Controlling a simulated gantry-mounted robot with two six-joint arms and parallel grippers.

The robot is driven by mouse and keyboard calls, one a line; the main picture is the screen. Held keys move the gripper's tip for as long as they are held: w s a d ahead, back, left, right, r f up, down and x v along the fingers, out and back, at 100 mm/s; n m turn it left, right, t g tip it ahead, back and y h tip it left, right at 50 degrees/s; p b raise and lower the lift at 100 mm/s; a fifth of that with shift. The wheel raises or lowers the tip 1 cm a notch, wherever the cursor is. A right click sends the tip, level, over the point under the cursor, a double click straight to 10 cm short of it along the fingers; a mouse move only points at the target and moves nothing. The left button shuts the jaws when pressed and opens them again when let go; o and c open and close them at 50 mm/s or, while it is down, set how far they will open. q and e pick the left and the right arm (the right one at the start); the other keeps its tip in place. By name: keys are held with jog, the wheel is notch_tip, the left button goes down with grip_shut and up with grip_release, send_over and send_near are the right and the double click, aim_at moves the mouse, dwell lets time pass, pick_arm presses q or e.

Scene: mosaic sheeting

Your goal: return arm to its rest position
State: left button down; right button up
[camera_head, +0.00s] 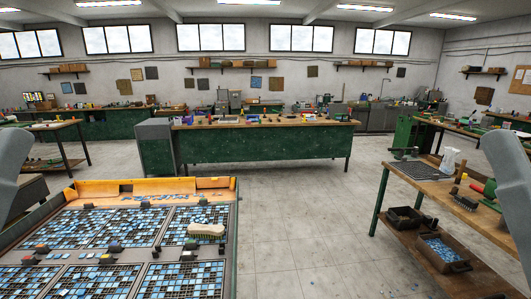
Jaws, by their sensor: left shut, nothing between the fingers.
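No fingertips of my left or right gripper can be made out. Neither arm part visibly touches the table with the mosaic sheets or the bench on the right.
At the front left, a table (235,245) bears grids of blue and white tiles, with a pale-bristled brush (206,230) on them. A wooden bench (440,187) stands at the right, above a bin of blue tiles (440,250).

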notch_tip(320, 180, up, 27)
jog(key=p, duration=2.3)
jog(key=shift+p, duration=0.3)
